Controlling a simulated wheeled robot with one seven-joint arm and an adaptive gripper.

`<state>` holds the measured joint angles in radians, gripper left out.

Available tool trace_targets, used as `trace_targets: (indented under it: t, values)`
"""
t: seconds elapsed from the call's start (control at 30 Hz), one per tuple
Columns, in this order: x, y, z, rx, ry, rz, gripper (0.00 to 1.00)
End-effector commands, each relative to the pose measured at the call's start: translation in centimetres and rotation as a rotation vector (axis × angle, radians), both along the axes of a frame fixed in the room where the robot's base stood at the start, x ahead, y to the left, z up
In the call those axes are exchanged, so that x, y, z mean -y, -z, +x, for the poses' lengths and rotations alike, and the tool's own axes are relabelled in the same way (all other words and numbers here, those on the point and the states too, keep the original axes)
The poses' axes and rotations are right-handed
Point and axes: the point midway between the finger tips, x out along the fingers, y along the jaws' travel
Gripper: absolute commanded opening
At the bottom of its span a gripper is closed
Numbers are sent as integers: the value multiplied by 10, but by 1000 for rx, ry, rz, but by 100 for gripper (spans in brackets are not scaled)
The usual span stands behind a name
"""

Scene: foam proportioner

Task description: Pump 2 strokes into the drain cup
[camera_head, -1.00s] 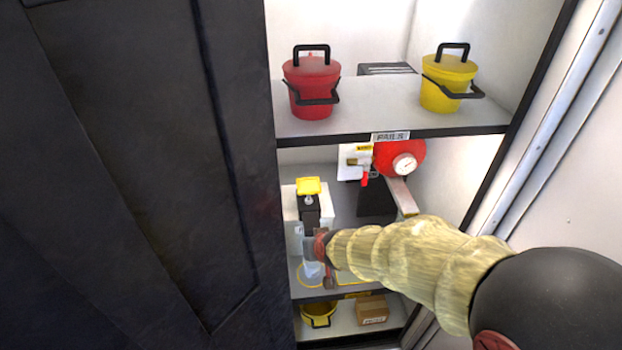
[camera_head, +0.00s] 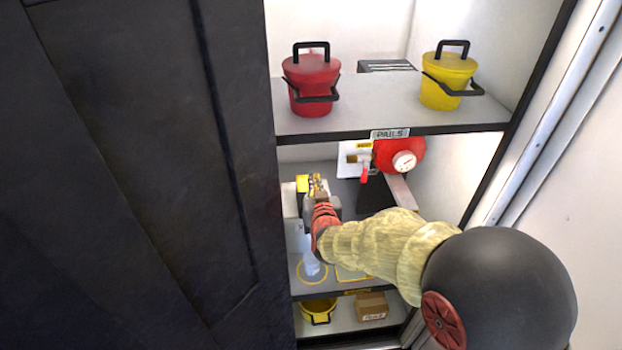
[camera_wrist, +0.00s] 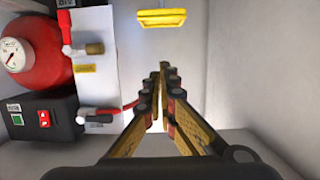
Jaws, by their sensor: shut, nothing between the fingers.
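The pump's yellow cap (camera_head: 302,184) shows on the middle shelf, partly hidden behind my gripper (camera_head: 317,181). The same yellow cap (camera_wrist: 161,19) appears whole at the top of the wrist view. My gripper (camera_wrist: 162,68) is shut and empty, with its fingertips close to the cap; a gap shows between them in the wrist view. In the head view I cannot tell the height between them. The clear drain cup (camera_head: 312,264) stands below, in front of the pump, within a yellow ring.
A red tank (camera_head: 397,155) with a gauge and a white valve panel (camera_wrist: 97,60) with red levers stand beside my gripper. A black switch box (camera_wrist: 42,119) is near them. The pail shelf (camera_head: 430,118) lies above, and a dark door (camera_head: 140,170) stands left.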

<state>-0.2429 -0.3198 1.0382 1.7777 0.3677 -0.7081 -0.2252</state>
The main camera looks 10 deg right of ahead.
Motion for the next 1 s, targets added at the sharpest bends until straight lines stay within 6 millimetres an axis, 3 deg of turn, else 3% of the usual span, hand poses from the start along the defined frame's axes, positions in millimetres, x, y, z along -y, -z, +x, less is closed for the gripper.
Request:
trace_targets:
  t: [0.27,0.67,0.8,1.0]
  values:
    - [0,8,24,-1,1,1,0]
    - [0,26,98,0,0,1,0]
    - [0,48,97,-3,-1,-1,0]
    - [0,62,97,-1,0,0,0]
